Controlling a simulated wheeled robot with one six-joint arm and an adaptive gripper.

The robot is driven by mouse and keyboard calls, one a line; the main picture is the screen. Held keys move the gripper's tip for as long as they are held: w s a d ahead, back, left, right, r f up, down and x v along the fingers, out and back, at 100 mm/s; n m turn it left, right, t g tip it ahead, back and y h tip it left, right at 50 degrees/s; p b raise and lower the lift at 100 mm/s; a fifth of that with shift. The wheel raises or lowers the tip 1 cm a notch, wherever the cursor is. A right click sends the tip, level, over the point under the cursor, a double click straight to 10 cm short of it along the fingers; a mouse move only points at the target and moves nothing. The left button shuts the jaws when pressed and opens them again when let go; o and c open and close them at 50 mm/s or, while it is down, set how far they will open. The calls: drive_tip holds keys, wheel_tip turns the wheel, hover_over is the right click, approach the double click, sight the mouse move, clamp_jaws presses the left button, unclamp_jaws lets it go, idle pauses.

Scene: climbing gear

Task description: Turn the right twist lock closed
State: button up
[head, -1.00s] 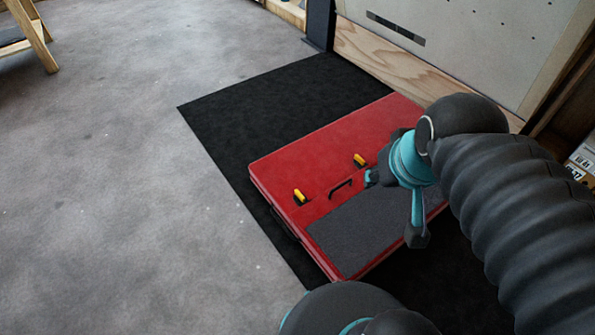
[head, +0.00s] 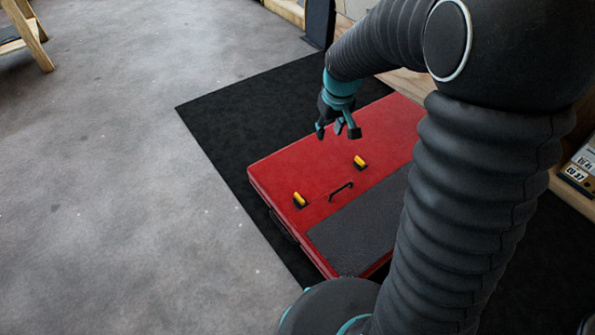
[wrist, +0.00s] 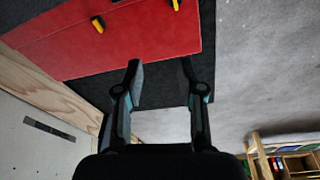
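The crash pad (head: 270,172) is red with a grey panel and lies flat on a black mat. Two yellow twist locks on black bases sit on its red top. The right twist lock (head: 360,162) is beyond the handle, and the left twist lock (head: 300,200) is nearer the left edge. Their yellow grips look slanted much alike. My gripper (head: 338,130) hangs above the pad's far edge, apart from both locks. In the wrist view my gripper (wrist: 161,70) has its fingers wide apart with nothing between them. The right lock shows there too (wrist: 98,24).
A black handle (head: 341,191) stands up between the locks. A climbing wall with a wooden base (wrist: 50,80) is close beside the mat (head: 235,120). Grey concrete floor (head: 120,180) is open on the left. A wooden stand (head: 28,35) is at the far left.

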drive_tip(key=w+a+f+n+g, duration=0.1)
drive_tip(key=w+a+f, duration=0.15)
drive_tip(key=f, duration=0.45)
drive_tip(key=w+a+f, duration=0.1)
drive_tip(key=w+f, duration=0.3)
drive_tip(key=f, duration=0.3)
drive_tip(key=n+g, duration=0.1)
drive_tip(key=n, duration=0.1)
approach(299, 197)
wheel_tip(299, 197, down, 9)
drive_tip(key=shift+w+r, duration=0.15)
drive_tip(key=shift+c, duration=0.2)
clamp_jaws()
